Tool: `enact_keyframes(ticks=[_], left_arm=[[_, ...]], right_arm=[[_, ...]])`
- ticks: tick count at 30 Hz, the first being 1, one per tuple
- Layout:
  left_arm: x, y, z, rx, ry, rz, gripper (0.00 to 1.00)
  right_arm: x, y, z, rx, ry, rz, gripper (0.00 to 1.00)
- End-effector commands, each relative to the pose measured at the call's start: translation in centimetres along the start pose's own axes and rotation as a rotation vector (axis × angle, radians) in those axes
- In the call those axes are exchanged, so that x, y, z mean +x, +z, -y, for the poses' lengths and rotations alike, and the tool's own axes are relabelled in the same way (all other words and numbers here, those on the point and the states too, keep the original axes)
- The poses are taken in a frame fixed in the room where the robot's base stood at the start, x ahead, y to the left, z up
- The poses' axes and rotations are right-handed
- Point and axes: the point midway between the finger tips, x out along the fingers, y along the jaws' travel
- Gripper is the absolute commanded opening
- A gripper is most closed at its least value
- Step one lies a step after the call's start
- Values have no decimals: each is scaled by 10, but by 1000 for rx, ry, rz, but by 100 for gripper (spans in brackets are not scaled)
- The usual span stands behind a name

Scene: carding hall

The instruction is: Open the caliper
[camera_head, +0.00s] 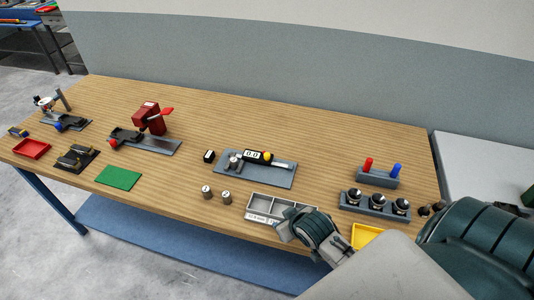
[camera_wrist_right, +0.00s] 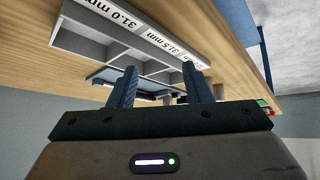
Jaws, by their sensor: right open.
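The caliper (camera_head: 256,156) lies on a grey plate (camera_head: 280,180) near the middle of the bench in the head view. It has a dark body, a pale digital display and a yellow round part at its right. A small metal part (camera_head: 234,162) is at its left end; whether the jaws touch is too small to tell. My right gripper shows in the right wrist view (camera_wrist_right: 159,70) with two blue-grey fingers apart and nothing between them. In the head view my right wrist is over the front edge, in front of the plate and apart from the caliper. My left gripper is not in view.
A grey compartment tray (camera_head: 267,201) with size labels, also in the wrist view (camera_wrist_right: 90,42), is close to my right gripper. Two metal cylinders (camera_head: 216,194) stand left of it. A yellow tray (camera_head: 365,237) and a dark gauge rack (camera_head: 375,206) are right.

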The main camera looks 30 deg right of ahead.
Motion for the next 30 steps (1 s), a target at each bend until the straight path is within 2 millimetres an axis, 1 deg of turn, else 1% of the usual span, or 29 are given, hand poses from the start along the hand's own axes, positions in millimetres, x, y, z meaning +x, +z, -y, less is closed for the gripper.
enact_keyframes(ticks=[1,5,8,9,12,15,18,23,26,30], left_arm=[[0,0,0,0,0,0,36],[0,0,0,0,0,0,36],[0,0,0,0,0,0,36],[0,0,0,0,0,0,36],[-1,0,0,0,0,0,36],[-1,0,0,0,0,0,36],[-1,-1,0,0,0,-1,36],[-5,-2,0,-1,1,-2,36],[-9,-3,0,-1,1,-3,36],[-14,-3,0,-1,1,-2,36]], right_arm=[[12,-7,-6,6,3,-26,45],[38,-36,-23,28,7,-124,45],[59,-65,-43,51,10,-222,45],[67,-78,-53,62,11,-265,45],[84,-110,-79,90,14,-372,45],[93,-132,-97,111,12,-448,45],[96,-143,-106,122,11,-485,45],[105,-151,-108,127,10,-495,45],[116,-159,-108,128,10,-495,45],[138,-170,-109,128,10,-494,45]])
